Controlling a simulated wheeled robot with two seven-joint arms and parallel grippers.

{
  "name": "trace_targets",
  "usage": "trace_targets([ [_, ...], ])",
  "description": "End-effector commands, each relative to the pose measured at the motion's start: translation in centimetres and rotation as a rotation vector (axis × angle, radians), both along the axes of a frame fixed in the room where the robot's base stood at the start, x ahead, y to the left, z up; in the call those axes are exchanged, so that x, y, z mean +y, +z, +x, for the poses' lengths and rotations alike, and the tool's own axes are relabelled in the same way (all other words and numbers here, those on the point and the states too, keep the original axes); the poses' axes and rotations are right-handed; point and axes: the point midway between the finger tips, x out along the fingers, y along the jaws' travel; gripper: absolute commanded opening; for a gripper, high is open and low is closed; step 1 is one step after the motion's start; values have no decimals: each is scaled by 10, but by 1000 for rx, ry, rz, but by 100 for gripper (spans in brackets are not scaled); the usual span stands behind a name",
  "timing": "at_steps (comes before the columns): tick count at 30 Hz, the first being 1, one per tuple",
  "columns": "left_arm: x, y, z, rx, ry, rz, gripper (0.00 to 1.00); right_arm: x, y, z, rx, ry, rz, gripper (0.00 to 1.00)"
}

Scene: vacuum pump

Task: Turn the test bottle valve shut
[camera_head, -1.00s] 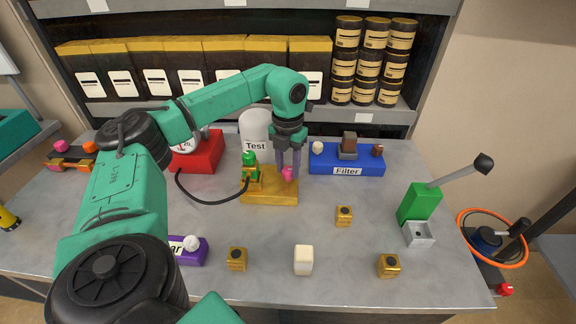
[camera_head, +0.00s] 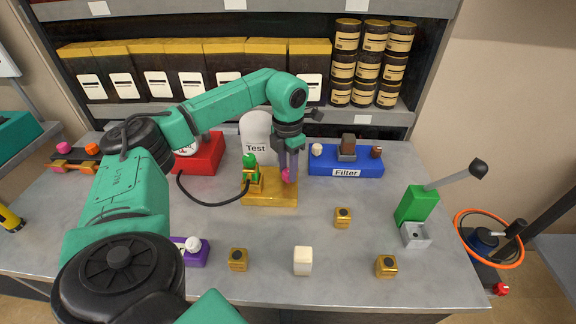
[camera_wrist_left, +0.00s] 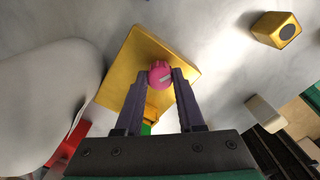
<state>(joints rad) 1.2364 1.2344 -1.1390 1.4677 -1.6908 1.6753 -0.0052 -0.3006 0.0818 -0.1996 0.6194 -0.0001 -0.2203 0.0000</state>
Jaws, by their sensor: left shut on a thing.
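The white test bottle (camera_head: 257,128), labelled "Test", stands behind a yellow base block (camera_head: 270,196). A pink valve knob (camera_head: 285,175) sits on the right part of that block. My left gripper (camera_head: 290,178) points down at the knob from above. In the left wrist view the pink knob (camera_wrist_left: 159,69), with a pale bar mark on its face, sits between the two purple fingertips (camera_wrist_left: 160,75), which are shut on it. In the head view the fingers partly hide the knob. My right gripper is in no view.
A green fitting (camera_head: 250,162) with a black hose stands on the block's left, close to the gripper. A blue "Filter" block (camera_head: 345,160) is to the right and a red box (camera_head: 205,160) to the left. Small gold blocks (camera_head: 342,217) and a white block (camera_head: 302,261) lie in front.

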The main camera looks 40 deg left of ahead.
Motion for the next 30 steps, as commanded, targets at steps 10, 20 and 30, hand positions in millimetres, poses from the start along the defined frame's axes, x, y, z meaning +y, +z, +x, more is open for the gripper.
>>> trace_targets([
  [10,1,4,1,-6,-326,0,0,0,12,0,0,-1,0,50],
  [20,1,4,2,-9,-640,0,0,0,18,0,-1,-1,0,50],
  [30,1,4,2,-10,-940,1,0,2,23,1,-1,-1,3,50],
])
